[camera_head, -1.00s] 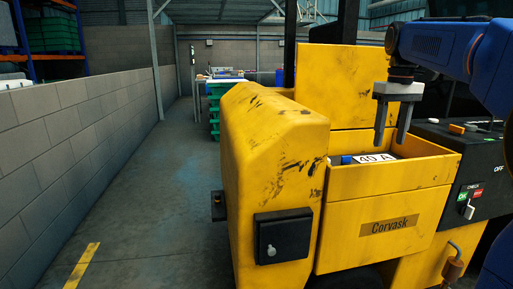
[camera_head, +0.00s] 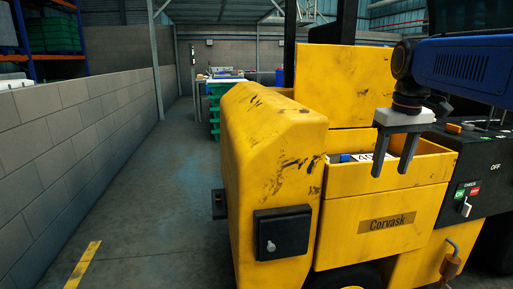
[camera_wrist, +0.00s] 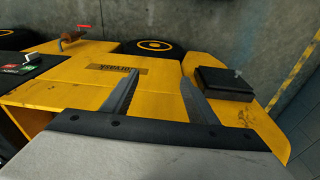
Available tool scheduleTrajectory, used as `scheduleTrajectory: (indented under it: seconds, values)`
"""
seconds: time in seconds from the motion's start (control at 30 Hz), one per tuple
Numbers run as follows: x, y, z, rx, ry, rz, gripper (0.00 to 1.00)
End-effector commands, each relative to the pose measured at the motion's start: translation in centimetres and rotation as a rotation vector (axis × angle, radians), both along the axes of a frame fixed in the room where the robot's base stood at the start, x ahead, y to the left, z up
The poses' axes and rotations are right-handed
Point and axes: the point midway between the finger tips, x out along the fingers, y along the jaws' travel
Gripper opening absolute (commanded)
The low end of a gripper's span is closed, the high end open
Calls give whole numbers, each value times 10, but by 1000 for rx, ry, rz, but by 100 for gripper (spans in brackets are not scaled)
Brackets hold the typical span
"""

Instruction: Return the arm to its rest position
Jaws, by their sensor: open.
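My gripper (camera_head: 391,166) is open and empty in the head view. Its two grey fingers point down in front of the yellow machine's open compartment (camera_head: 437,165). They overlap a white label marked with black characters (camera_head: 372,160) inside that compartment. In the wrist view, my gripper (camera_wrist: 157,82) shows its two fingers spread apart with nothing between them. The yellow machine's front panel, with the "Corvask" plate (camera_wrist: 117,70), lies beyond them. My blue arm comes in from the upper right.
A black control panel (camera_head: 490,165) with green and red buttons and a lever is to the right. A black box (camera_head: 283,235) juts from the machine's left front. A brick wall (camera_head: 75,130) runs along the left. The floor between wall and machine is clear.

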Motion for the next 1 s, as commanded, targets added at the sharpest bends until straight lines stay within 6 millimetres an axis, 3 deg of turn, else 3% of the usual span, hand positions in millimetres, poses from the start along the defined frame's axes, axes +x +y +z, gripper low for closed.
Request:
scheduleTrajectory:
  seconds: [0.1, 0.37, 0.6, 0.8, 1.0]
  values:
    - [-34, 11, -22, 0, -41, -17, 53]
    - [-98, 29, -80, 10, -128, -59, 53]
    - [-154, 42, -144, 27, -210, -96, 53]
    - [-190, 48, -193, 43, -263, -122, 53]
    - [-205, 50, -216, 52, -288, -133, 53]
